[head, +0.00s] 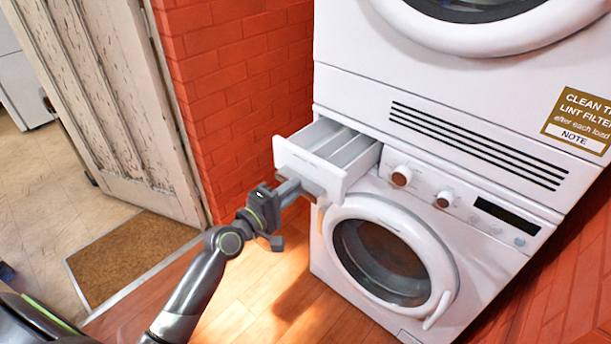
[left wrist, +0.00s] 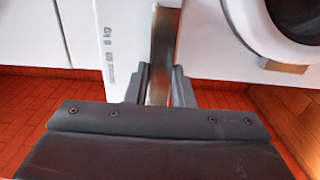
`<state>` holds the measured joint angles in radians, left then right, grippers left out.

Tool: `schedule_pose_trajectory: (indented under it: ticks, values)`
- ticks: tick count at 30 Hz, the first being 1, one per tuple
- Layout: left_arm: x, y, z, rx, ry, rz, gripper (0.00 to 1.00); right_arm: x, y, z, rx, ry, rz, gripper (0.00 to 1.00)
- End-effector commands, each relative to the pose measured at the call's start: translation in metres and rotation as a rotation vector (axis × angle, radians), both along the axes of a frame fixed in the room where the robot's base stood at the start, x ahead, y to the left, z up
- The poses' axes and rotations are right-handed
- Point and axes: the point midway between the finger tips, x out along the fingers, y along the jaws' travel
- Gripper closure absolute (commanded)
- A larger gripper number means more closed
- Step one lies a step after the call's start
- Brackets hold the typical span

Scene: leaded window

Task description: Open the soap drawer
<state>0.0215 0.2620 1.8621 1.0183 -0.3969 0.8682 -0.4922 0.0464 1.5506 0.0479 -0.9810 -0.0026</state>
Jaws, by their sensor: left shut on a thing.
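The soap drawer (head: 297,157) is a white box pulled out from the upper left of the washing machine (head: 330,262), and its compartments show from above. My left gripper (head: 308,188) is at the drawer's front face. In the left wrist view its two dark fingers (left wrist: 161,88) are shut on the drawer's metallic handle (left wrist: 164,45), a bar between them. A white panel with small markings, likely the drawer front (left wrist: 115,45), is beside the handle. My right gripper is not in view.
A dryer (head: 360,80) stands on top of the washer. The washer's round door (head: 436,265) is closed below the drawer. A red brick wall (head: 235,80), a worn door (head: 105,80) and a brown mat (head: 130,255) are at the left. Wooden floor is clear in front.

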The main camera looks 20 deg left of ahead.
Motion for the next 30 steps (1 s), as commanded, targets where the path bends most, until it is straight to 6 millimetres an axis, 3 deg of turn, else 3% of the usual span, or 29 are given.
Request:
schedule_pose_trajectory:
  ticks: [6, 19, 20, 23, 30]
  values:
    - [-0.023, 0.008, -0.006, 0.006, 0.014, -0.002, 1.0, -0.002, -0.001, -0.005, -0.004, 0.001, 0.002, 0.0]
    - [-0.027, 0.01, -0.007, 0.005, 0.015, -0.001, 1.0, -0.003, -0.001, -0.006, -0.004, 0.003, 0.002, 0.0]
    - [-0.027, 0.01, -0.007, 0.005, 0.015, -0.001, 0.75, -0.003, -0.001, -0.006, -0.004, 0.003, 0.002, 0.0]
    - [-0.027, 0.01, -0.006, 0.004, 0.012, -0.001, 0.62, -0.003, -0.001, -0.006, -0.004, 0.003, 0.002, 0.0]
    - [-0.026, 0.009, -0.003, 0.002, 0.007, -0.001, 0.6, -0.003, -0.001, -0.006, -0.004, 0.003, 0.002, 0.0]
